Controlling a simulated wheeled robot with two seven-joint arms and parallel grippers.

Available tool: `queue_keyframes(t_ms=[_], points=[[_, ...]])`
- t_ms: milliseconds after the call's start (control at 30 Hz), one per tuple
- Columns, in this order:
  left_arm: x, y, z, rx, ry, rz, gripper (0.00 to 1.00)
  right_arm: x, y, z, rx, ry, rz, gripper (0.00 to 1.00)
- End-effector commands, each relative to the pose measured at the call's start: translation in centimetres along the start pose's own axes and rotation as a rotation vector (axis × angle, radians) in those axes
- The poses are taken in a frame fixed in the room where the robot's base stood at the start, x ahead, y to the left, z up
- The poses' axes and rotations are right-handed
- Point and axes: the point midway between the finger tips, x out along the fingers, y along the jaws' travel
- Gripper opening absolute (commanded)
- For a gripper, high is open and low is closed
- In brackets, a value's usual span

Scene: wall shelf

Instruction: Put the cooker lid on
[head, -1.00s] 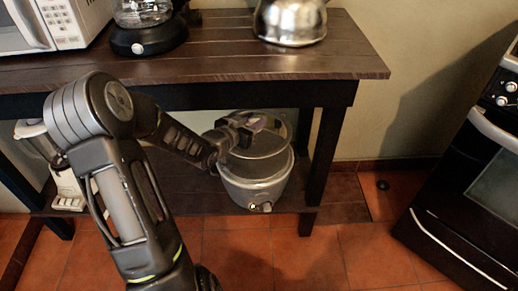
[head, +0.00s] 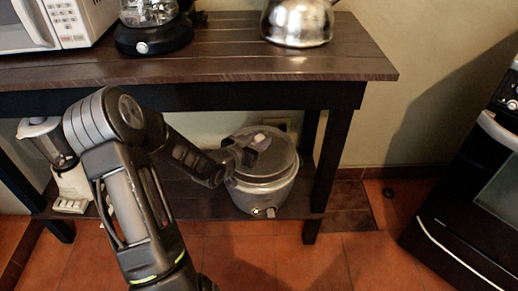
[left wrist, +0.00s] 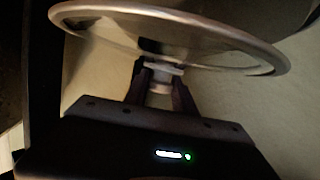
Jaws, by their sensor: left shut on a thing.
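The cooker (head: 262,198) is a grey round pot standing on the lower shelf, with a small light and a knob on its front. The lid (head: 284,152) is round and see-through with a metal rim. It lies over the cooker's top, nearly level with it; I cannot tell whether it touches the rim all round. My left gripper (head: 252,148) is above the lid, shut on its knob. In the left wrist view the lid's rim (left wrist: 270,62) spans the top, and the fingers (left wrist: 160,85) hold the knob. My right gripper is not in view.
The upper shelf (head: 225,68) hangs over the cooker and carries a microwave (head: 70,25), a coffee maker (head: 153,35) and a kettle (head: 298,22). A blender (head: 65,170) stands at the lower left. A dark shelf leg (head: 328,165) is right of the cooker. A stove (head: 470,215) stands at the right.

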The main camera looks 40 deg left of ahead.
Motion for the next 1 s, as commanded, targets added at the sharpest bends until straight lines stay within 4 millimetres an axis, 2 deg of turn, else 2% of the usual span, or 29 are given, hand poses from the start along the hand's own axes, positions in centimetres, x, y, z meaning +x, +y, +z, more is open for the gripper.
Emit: queue_keyframes(t_ms=[300, 533, 567, 800, 1000], points=[[1.1, 0.0, 3.5, -0.002, 0.001, -0.001, 0.00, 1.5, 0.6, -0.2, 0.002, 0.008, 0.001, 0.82], [1.1, 0.0, 3.6, 0.000, 0.000, 0.000, 0.00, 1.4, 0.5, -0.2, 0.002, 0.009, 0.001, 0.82], [1.1, 0.0, 3.8, -0.001, -0.004, 0.000, 0.32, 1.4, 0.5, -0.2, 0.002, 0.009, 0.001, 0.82], [1.1, 0.1, 3.8, -0.002, -0.005, 0.001, 0.52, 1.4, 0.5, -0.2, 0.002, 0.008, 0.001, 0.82], [1.1, 0.1, 3.7, -0.001, -0.004, 0.001, 0.53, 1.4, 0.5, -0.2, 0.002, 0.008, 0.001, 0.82]])
